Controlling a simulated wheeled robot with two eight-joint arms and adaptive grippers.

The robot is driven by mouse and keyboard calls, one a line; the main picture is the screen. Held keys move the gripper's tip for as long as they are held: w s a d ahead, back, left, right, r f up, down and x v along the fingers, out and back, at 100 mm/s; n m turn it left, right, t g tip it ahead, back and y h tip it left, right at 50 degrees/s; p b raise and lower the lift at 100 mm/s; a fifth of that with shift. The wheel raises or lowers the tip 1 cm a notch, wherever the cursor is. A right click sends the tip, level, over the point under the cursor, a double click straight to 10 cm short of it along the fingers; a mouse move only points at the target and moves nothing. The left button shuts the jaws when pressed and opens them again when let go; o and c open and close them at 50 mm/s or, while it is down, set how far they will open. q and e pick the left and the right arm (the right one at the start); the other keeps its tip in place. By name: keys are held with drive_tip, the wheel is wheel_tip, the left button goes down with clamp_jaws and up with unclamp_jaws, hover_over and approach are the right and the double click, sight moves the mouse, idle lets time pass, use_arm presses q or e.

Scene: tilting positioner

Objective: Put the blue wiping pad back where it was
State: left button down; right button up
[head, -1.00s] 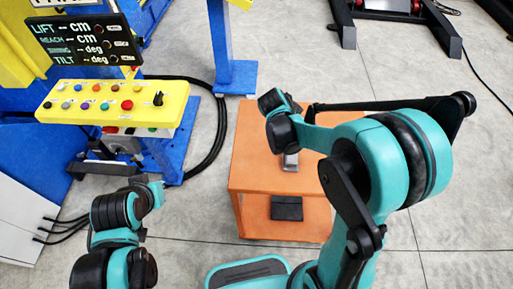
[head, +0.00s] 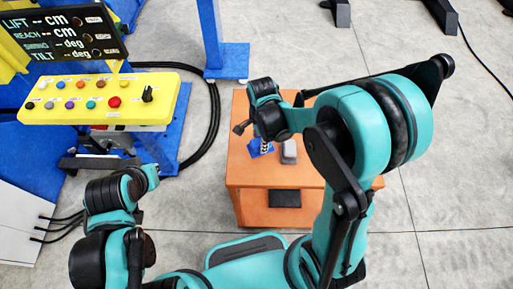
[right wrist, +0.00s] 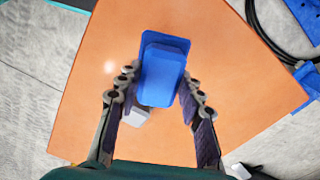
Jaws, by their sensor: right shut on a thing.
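The blue wiping pad (right wrist: 163,72) is between the two fingers of my right gripper (right wrist: 158,95) in the right wrist view. The gripper is shut on it. In the head view the pad (head: 260,148) shows as a small blue patch under my right gripper (head: 262,140), over the left part of the orange cart top (head: 240,172). I cannot tell whether the pad touches the top. My left arm (head: 115,195) is at the lower left, away from the cart; its fingers cannot be made out.
A yellow button panel (head: 100,100) with a dark display (head: 65,35) stands at the left. A blue post (head: 226,58) and black cables (head: 212,120) are behind the cart.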

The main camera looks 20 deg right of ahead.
sight(257, 146)
drive_tip(key=shift+w+a+f, duration=0.5)
drive_tip(key=shift+w+a, duration=0.05)
wheel_tip(257, 146, down, 4)
drive_tip(key=shift+b, duration=0.9)
drive_tip(key=shift+c, duration=0.4)
drive_tip(key=o, duration=1.1)
drive_tip(key=shift+r, duration=0.1)
